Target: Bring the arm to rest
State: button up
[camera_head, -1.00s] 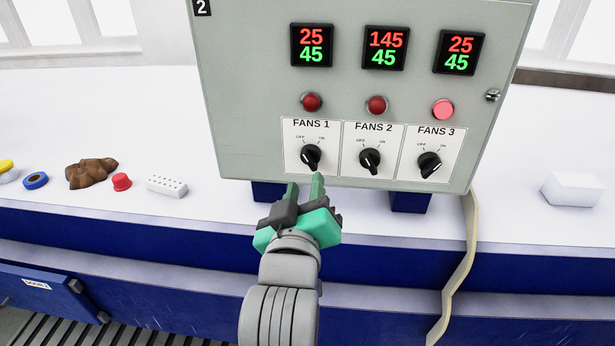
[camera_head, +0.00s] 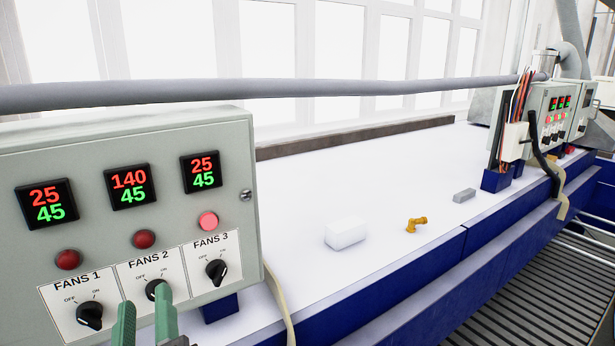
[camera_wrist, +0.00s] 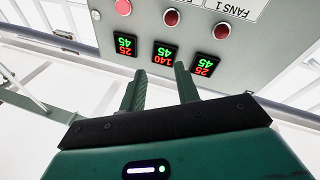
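My gripper (camera_head: 145,294) shows at the bottom of the head view as two green fingers in front of the lower part of a grey control box (camera_head: 225,130). The fingers are parted with nothing between them. They overlap the FANS 2 panel in the picture; I see no contact with the FANS 2 knob (camera_head: 154,290). The FANS 1 knob (camera_head: 89,316) is left of the fingers and the FANS 3 knob (camera_head: 215,270) is to the right. In the wrist view the open gripper (camera_wrist: 160,70) points toward the box, which appears upside down. Most of my arm is outside the head view.
The middle display (camera_head: 130,186) reads 140 over 45; the outer two read 25 over 45. The FANS 3 lamp (camera_head: 208,221) is lit. A white block (camera_head: 346,234), a brass fitting (camera_head: 416,225) and a grey block (camera_head: 464,195) lie on the white bench (camera_head: 330,180), otherwise largely clear.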

jog(key=s+d+r+m+t+h+p, duration=0.2)
jog(key=s+d+r+m+t+h, duration=0.1)
jog(key=d+r, duration=0.6)
jog(key=s+d+r+m+t+h+p, duration=0.3)
jog(key=d+r+m+h, duration=0.2)
jog(key=d+r, duration=0.4)
jog(key=shift+s+d+r+m+t+h, duration=0.3)
jog(key=shift+d+m, duration=0.25)
jog(key=shift+m, duration=0.25)
